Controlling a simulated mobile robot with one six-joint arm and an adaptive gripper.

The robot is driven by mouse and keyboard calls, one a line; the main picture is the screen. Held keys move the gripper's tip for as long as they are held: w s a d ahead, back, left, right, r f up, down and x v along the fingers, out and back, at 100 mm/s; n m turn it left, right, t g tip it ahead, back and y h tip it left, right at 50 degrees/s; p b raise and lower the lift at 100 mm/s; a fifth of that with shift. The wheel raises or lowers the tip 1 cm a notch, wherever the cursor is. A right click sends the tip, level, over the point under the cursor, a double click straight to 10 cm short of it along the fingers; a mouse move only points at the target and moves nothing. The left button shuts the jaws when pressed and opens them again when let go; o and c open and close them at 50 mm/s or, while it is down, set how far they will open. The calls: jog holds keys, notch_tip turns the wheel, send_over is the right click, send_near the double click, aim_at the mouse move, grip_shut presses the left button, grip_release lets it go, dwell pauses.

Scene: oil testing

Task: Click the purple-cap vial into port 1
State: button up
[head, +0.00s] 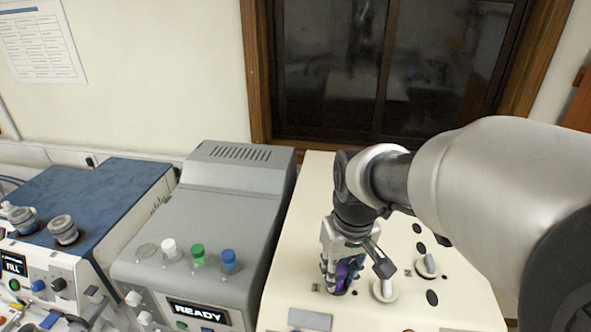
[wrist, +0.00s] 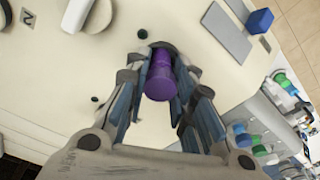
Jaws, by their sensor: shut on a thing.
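The purple-cap vial (wrist: 161,80) is between the fingers of my gripper (wrist: 160,72) in the wrist view, its cap facing the camera. My gripper is shut on it. The head view shows my gripper (head: 341,268) low over the cream bench unit (head: 308,200), with a bit of the purple cap (head: 343,274) between the fingers. The vial's lower end is hidden, so I cannot tell whether it is seated in a hole. The grey READY machine (head: 240,160) carries white, green and blue caps in a row, with an uncapped grey round spot (head: 146,250) at the left.
Dark round holes (head: 432,298) and white round fittings (head: 384,290) lie on the cream unit right of my gripper. A blue-topped FILL machine (head: 90,200) stands at the far left. A wall and window (head: 390,70) close off the back.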

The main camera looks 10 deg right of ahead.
jog(key=shift+f, duration=0.4)
jog(key=shift+s+f+b, duration=0.35)
jog(key=shift+f+b, duration=0.15)
jog(key=shift+b, duration=0.1)
dwell(0.7)
jog(key=o, duration=0.6)
jog(key=shift+c, duration=0.2)
jog(key=o, duration=0.5)
jog(key=shift+w, duration=0.25)
jog(key=shift+o, duration=0.2)
